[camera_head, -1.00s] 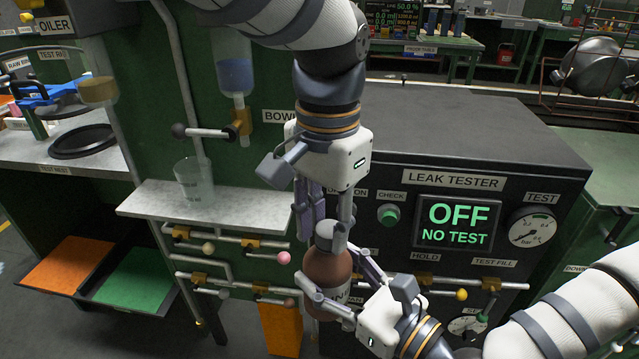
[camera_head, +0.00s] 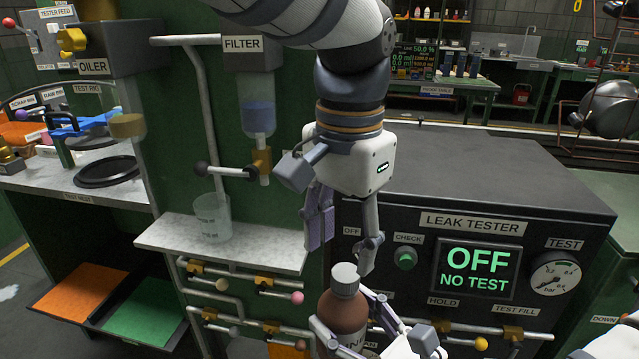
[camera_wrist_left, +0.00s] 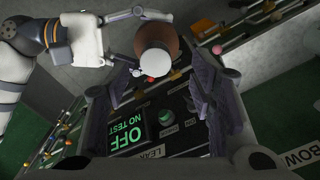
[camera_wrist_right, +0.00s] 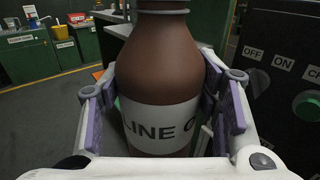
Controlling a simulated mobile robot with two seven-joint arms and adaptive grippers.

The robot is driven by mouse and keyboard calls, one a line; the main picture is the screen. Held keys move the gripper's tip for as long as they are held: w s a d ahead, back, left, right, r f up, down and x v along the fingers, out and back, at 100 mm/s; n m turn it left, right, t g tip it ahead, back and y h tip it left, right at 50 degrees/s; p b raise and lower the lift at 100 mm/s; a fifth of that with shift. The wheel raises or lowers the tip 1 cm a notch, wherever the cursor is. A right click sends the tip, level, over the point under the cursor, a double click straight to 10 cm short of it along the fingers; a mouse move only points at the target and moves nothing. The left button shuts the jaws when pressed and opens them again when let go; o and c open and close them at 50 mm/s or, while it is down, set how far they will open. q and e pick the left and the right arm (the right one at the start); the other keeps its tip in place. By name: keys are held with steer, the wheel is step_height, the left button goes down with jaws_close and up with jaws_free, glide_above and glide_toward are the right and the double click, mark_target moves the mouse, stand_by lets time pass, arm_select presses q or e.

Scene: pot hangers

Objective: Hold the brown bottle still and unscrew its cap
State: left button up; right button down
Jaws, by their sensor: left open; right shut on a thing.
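The brown bottle (camera_head: 343,309) stands upright in the head view, with a grey cap (camera_head: 344,277) on its neck. My right gripper (camera_head: 345,335) is shut on the bottle's body; in the right wrist view its purple-padded fingers press either side of the bottle (camera_wrist_right: 160,80) near its white label (camera_wrist_right: 160,127). My left gripper (camera_head: 343,250) is open and empty, pointing down just above the cap, its fingers apart from it. In the left wrist view the cap (camera_wrist_left: 155,62) shows beyond the fingertips.
The leak tester (camera_head: 480,215) stands close to the right, its display reading OFF, NO TEST. A shelf (camera_head: 225,245) with a clear cup (camera_head: 213,217) is at the left. Pipes with valve knobs (camera_head: 297,297) run below the shelf, near the bottle.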

mark_target(346, 272)
arm_select(q)
steer(key=m, duration=0.3)
steer(key=shift+s+d+r+m, duration=0.15)
steer(key=shift+s+d+m, duration=0.15)
steer(key=shift+s+d, duration=0.1)
steer(key=m, duration=0.4)
steer(key=shift+s+d+r+g, duration=0.1)
steer(key=shift+d+r+g, duration=0.05)
steer(key=shift+r+g, duration=0.15)
steer(key=m, duration=0.2)
steer(key=r+m, duration=0.1)
steer(key=m, duration=0.2)
steer(key=shift+w+r+m, duration=0.3)
steer(key=shift+m, duration=0.1)
steer(key=shift+w+r+m, duration=0.2)
steer(key=shift+r+m, duration=0.1)
steer(key=shift+m, duration=0.6)
steer(key=shift+f+m, duration=0.1)
steer(key=shift+m, duration=0.3)
step_height(346, 272, down, 8)
steer(key=shift+w+r, duration=0.1)
steer(key=shift+r, duration=0.1)
steer(key=shift+c, duration=0.3)
